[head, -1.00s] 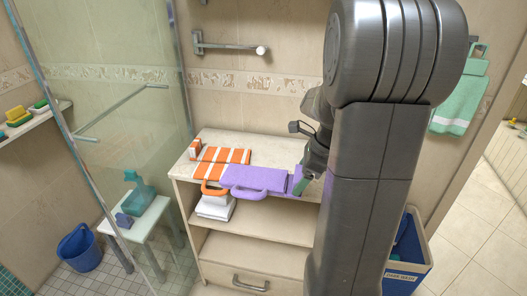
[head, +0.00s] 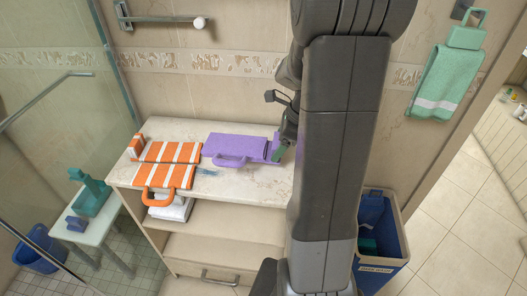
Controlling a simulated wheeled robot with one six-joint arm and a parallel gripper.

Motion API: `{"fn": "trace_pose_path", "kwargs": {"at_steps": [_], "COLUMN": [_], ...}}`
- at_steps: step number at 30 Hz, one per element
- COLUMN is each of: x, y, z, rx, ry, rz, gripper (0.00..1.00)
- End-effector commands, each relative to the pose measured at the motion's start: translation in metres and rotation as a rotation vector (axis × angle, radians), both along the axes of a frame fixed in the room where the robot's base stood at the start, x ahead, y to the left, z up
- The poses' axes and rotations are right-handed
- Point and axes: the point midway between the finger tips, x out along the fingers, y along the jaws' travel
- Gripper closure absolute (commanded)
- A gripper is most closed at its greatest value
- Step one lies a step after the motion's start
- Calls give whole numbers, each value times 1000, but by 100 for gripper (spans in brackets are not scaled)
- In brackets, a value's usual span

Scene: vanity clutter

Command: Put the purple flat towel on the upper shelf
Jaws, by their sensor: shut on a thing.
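The purple flat towel (head: 236,146) lies flat along the top of the beige shelf unit (head: 225,192), with a purple loop handle at its front edge. My gripper (head: 279,153) is shut on the towel's right end, low over the top surface. My arm hides part of the grip and the right side of the unit. Below the top is an open upper shelf, with a white folded stack (head: 172,210) at its left.
An orange-and-white striped towel (head: 168,168) with an orange handle lies left of the purple one, overhanging the front edge. A small bluish item (head: 208,172) lies between them. A blue bin (head: 385,235) stands right of my arm. A glass shower panel is at left.

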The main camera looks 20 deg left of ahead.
Motion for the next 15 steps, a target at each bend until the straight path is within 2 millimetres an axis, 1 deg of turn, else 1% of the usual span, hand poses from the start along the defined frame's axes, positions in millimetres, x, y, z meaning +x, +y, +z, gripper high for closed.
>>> {"fn": "trace_pose_path", "kwargs": {"at_steps": [1, 8, 12, 15], "x": [0, 0, 0, 0], "y": [0, 0, 0, 0], "z": [-8, -26, -46, -54], "rx": [-2, -1, -1, 0], "ry": [4, 3, 3, 1], "rz": [-2, -1, -2, -1], "gripper": [55, 55, 55, 55]}}
